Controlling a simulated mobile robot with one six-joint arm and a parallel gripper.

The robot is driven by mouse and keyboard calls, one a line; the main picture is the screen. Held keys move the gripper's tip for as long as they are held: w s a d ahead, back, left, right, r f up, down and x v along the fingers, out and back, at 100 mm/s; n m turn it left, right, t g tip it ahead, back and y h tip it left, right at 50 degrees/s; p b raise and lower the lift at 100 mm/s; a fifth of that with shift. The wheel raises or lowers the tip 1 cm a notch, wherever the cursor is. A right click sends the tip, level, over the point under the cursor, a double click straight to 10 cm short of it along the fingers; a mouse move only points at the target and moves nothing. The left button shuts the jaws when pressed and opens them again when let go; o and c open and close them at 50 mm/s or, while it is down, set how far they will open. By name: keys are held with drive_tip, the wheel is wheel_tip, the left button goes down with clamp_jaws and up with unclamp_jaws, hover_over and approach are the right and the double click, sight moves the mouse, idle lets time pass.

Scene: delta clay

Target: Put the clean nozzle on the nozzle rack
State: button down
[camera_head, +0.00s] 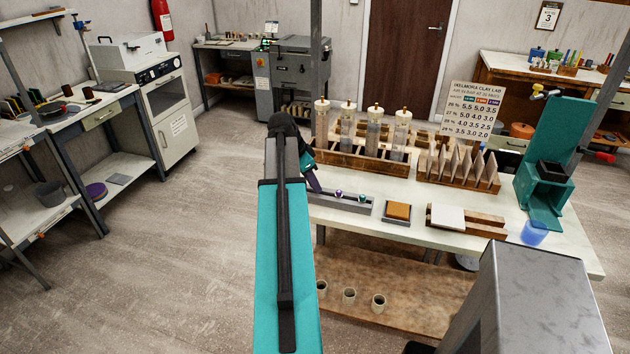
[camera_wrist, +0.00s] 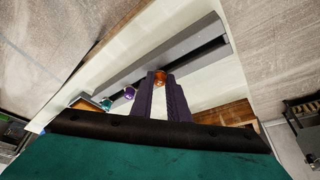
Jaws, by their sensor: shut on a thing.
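My gripper (camera_wrist: 160,88), with dark purple fingers, is shut on a copper-orange nozzle (camera_wrist: 160,76) at its fingertips in the wrist view. The grey nozzle rack (camera_wrist: 128,66) is a long bar with a dark slot, running behind the fingertips. A purple nozzle (camera_wrist: 129,93) and a teal nozzle (camera_wrist: 105,104) sit on it to the left. In the head view the rack (camera_head: 352,206) lies at the table's near left edge, with my gripper (camera_head: 315,184) at its left end. My arm hides the held nozzle there. I cannot tell whether that nozzle touches the rack.
An orange-brown sponge (camera_head: 399,210) on a grey tray and a white block (camera_head: 447,217) lie right of the rack. A wooden stand with several tall clear cylinders (camera_head: 373,130) rises behind it. Small cups (camera_head: 349,295) stand on the shelf below. Floor to the left is clear.

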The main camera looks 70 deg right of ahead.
drive_tip(key=shift+a+f, duration=0.4)
drive_tip(key=shift+f, duration=0.25)
idle(0.8)
drive_tip(key=c, duration=1.6)
unclamp_jaws()
drive_tip(key=shift+d+b+v, duration=0.2)
drive_tip(key=shift+b+v, duration=0.6)
drive_tip(key=shift+v, duration=2.8)
drive_tip(key=shift+d+b+v, duration=0.15)
drive_tip(key=shift+b+v, duration=0.6)
drive_tip(key=shift+v, duration=2.8)
drive_tip(key=shift+w+r, duration=0.1)
drive_tip(key=shift+w, duration=0.05)
